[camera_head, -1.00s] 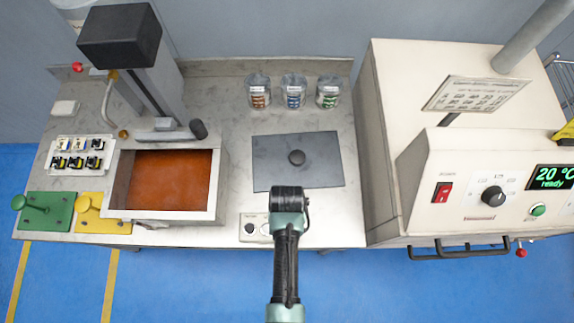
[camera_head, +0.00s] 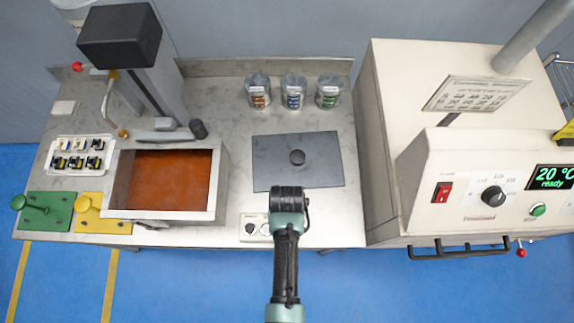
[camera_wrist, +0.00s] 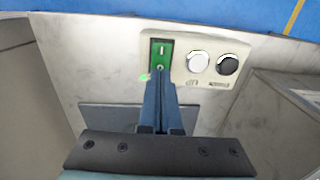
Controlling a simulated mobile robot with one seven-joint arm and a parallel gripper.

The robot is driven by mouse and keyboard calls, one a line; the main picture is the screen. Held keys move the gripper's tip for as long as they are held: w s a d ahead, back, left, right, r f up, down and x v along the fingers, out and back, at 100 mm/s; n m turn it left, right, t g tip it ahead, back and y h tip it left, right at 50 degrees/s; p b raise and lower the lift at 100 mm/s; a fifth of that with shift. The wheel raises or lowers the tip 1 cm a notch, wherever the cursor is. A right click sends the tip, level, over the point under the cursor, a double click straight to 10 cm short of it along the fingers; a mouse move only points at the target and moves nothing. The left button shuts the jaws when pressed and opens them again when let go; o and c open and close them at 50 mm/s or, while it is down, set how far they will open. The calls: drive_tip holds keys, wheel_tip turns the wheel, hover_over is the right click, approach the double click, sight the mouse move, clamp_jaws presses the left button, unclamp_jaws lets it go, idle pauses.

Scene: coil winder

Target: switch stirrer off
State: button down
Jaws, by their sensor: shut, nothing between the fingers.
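The control panel (camera_wrist: 185,75) is a cream box on the steel bench, seen in the wrist view. It has a green rocker switch (camera_wrist: 160,50), a white knob (camera_wrist: 198,61) and a black knob (camera_wrist: 229,64). A small green glow shows beside the switch's lower end. My gripper (camera_wrist: 161,78) is shut and empty, its fingertips over the lower end of the switch. I cannot tell whether they touch it. In the head view the panel (camera_head: 250,238) is at the bench's front edge, and my arm hides its right part and the switch.
A dark flat plate with a knob (camera_head: 297,175) lies behind my arm. A tank of orange liquid (camera_head: 165,180) is to the left. Three jars (camera_head: 293,92) stand at the back. A cream oven-like machine (camera_head: 440,200) bounds the right side.

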drive_tip(key=shift+f+b, duration=0.7)
drive_tip(key=shift+f, duration=0.25)
idle(0.6)
wheel_tip(320, 180, up, 7)
drive_tip(key=p, duration=0.7)
drive_tip(key=shift+r, duration=0.15)
drive_tip(key=shift+w, duration=0.1)
idle(0.4)
